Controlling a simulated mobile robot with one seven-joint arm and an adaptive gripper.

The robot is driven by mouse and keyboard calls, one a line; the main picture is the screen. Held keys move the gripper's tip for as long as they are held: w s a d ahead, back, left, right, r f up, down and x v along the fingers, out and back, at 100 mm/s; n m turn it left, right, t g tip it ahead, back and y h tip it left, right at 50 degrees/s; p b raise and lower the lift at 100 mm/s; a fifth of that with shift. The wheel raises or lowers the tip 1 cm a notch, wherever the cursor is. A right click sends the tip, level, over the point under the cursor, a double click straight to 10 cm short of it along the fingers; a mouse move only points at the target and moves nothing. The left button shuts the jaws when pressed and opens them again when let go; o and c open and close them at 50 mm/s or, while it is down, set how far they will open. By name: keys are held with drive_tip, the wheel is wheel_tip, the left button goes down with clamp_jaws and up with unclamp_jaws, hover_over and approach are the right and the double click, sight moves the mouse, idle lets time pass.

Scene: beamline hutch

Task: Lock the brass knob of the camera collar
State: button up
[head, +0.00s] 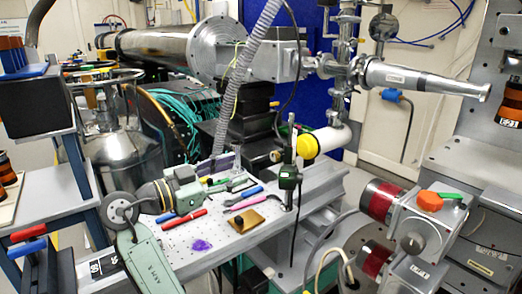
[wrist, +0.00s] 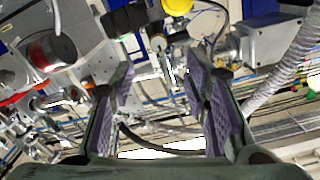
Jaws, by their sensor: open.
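A white cylinder with a yellow end cap (head: 308,150), which looks like the camera, is at the centre of the head view. A yellow round part (wrist: 178,6), likely the same cap, shows at the top of the wrist view.
The perforated bench (head: 185,256) carries pens, tools, a brown plate (head: 247,220) and a purple scrap (head: 202,245). A grey hose (head: 247,68) hangs behind the gripper. Red-banded motors (head: 380,201) stand at the right.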

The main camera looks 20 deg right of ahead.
sight(273, 157)
drive_tip(key=p+x, duration=0.1)
drive_tip(key=x, duration=0.2)
drive_tip(key=p+x, duration=0.1)
drive_tip(key=x, duration=0.2)
drive_tip(key=p+x, duration=0.1)
drive_tip(key=x, duration=0.2)
drive_tip(key=shift+s+d+r, duration=0.1)
drive_tip(key=shift+s+r, duration=0.1)
drive_tip(key=shift+s, duration=0.05)
drive_tip(key=shift+x, duration=0.8)
drive_tip(key=shift+w+f, duration=0.1)
clamp_jaws()
